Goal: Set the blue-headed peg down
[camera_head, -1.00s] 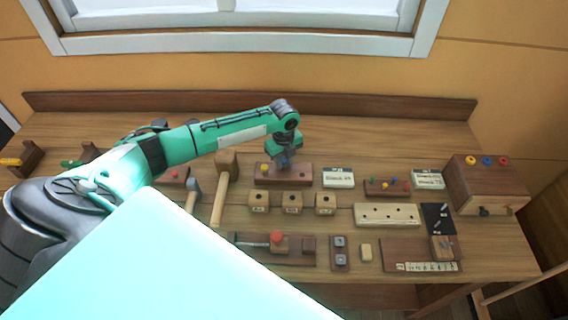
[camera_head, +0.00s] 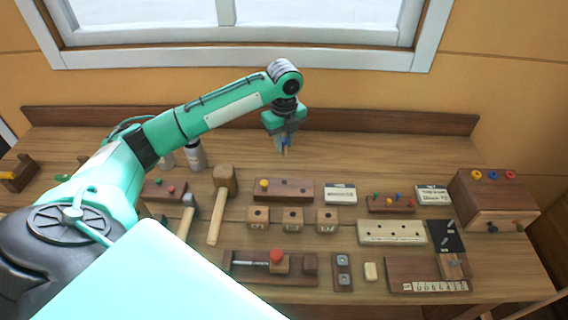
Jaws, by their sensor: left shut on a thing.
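My left gripper (camera_head: 284,139) is shut on the blue-headed peg (camera_head: 285,145). The peg points down, with its blue head between the fingers and a short pale shank below. Gripper and peg are in the air, behind and above a brown wooden block (camera_head: 300,190). That block has a yellow-headed peg (camera_head: 263,183) at its left end and dark open holes to the right of it. My right gripper is not in view.
Three small wooden cubes with holes (camera_head: 292,220) stand in front of the block. A mallet (camera_head: 219,205) lies to its left and a white card (camera_head: 340,194) to its right. A smaller peg rack (camera_head: 390,204) stands farther right. The bench strip behind the block is clear.

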